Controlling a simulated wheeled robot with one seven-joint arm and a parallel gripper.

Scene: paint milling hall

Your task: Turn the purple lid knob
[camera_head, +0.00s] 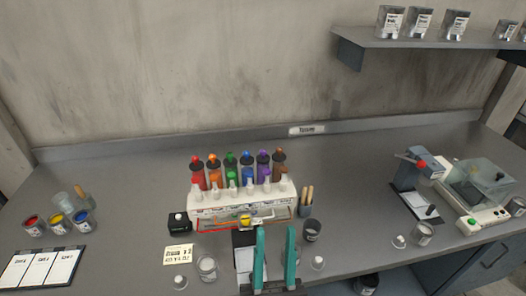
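A white dispenser rack (225,202) stands mid-bench with a row of bottles in several colours on top. The purple bottle (263,168) is second from the right, and its lid knob (263,153) looks upright; how far it is turned is too small to tell. White nozzle-like parts stand in front of the bottles. My gripper (275,230) shows at the bottom centre with two teal fingers pointing up the picture. The fingers are apart with nothing seen between them. They appear in front of the rack, clear of the purple bottle.
Brushes in a holder (305,205) and a dark cup (312,230) stand right of the rack. A small black box (180,222) and a glass jar (207,268) are at its left. A scale (475,195) stands far right. The bench behind the rack is clear.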

